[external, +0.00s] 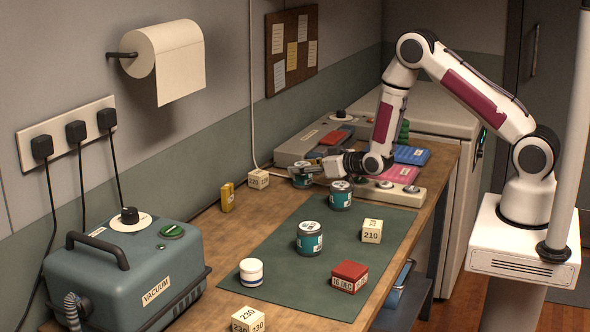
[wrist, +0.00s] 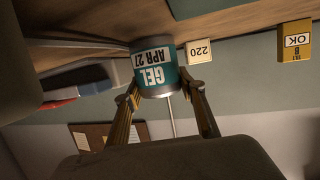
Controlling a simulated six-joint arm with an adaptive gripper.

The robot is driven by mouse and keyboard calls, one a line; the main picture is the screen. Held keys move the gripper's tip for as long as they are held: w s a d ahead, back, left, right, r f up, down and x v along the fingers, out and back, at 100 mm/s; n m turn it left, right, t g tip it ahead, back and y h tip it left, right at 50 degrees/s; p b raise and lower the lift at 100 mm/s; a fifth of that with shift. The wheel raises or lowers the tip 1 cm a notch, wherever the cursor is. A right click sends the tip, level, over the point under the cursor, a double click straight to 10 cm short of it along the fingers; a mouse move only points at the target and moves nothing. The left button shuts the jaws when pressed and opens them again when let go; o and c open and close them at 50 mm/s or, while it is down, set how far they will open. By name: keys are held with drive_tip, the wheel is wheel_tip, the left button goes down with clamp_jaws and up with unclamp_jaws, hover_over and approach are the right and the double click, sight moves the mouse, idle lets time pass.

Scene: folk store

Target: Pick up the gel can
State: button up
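The gel can (wrist: 155,70), grey with a teal label reading "GEL APR 27", appears upside down in the wrist view. In the external view the can (external: 302,181) stands upright at the back of the wooden counter, beyond the green mat. My gripper (external: 313,170) is level with its upper part, coming from the right. In the wrist view my gripper's two fingers (wrist: 160,88) are apart, one on each side of the can's top end. Their tips look at or very near its sides; whether they press on it is unclear. The can appears to rest on the counter.
A 220 block (external: 258,179) and a yellow box (external: 227,197) stand left of the can. A similar can (external: 340,195) stands close in front, and another can (external: 310,238) sits mid-mat. A grey device (external: 300,147) lies behind. Bare wood shows at the counter's left.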

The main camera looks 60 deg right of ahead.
sight(303, 164)
drive_tip(key=shift+r, duration=0.15)
drive_tip(key=shift+r, duration=4.85)
drive_tip(key=a+n+y, duration=0.5)
drive_tip(key=a+y, duration=0.1)
drive_tip(key=a, duration=3.8)
drive_tip(key=shift+r+y, duration=0.15)
drive_tip(key=shift+y, duration=0.15)
wheel_tip(303, 164, down, 6)
